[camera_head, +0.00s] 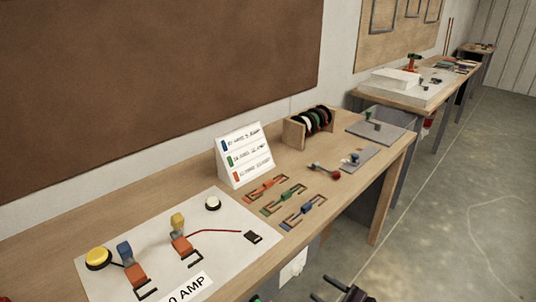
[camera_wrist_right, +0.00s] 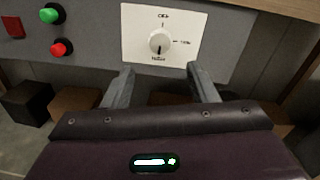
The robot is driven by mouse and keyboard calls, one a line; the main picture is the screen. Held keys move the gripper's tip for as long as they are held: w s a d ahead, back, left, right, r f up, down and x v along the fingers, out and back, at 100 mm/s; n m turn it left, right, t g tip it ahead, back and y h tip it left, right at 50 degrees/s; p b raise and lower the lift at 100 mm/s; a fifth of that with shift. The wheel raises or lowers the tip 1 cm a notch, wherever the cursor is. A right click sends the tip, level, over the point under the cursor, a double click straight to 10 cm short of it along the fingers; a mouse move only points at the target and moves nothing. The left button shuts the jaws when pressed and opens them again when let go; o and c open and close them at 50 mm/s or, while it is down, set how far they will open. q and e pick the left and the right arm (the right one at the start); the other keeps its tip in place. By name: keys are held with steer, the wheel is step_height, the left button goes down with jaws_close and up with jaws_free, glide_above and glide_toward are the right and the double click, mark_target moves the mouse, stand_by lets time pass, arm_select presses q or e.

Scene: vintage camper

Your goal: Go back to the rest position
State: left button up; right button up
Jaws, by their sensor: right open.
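My right gripper (camera_head: 323,288) shows at the bottom edge of the head view, low in front of the workbench (camera_head: 340,205) and clear of its top. In the right wrist view its two fingers (camera_wrist_right: 161,88) are spread apart with nothing between them. Beyond them is a grey panel with a white dial plate (camera_wrist_right: 138,22) and knob (camera_wrist_right: 160,41). The fingers appear apart from the panel, though the exact gap cannot be told. My left gripper is not in view.
A white board (camera_head: 228,235) with coloured parts lies on the bench, near a label stand (camera_head: 243,155) and a spool rack (camera_head: 295,135). Green (camera_wrist_right: 52,14) and red (camera_wrist_right: 61,48) buttons sit on the panel. Open floor (camera_head: 450,220) lies to the right.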

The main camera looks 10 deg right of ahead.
steer(key=s+a+f+n+g+h, duration=0.1)
steer(key=s+f+n+g+h, duration=0.25)
steer(key=s+f+n, duration=0.6)
steer(key=s+a+f+n+g+h, duration=0.1)
steer(key=s+f+n+g+h, duration=0.3)
steer(key=s+f, duration=0.95)
steer(key=s+f+n+g+h, duration=0.1)
steer(key=s+f+n, duration=0.2)
steer(key=s+n, duration=0.2)
steer(key=s+d+f+n+g+h, duration=0.1)
steer(key=s+f+n, duration=0.3)
steer(key=s, duration=0.5)
steer(key=s+f+n+g+h, duration=0.2)
steer(key=s+f+n+g, duration=0.1)
steer(key=s+f+n, duration=0.1)
steer(key=s+n, duration=0.1)
steer(key=s, duration=0.1)
steer(key=shift+s+d+n, duration=0.35)
steer(key=shift+s+d, duration=0.05)
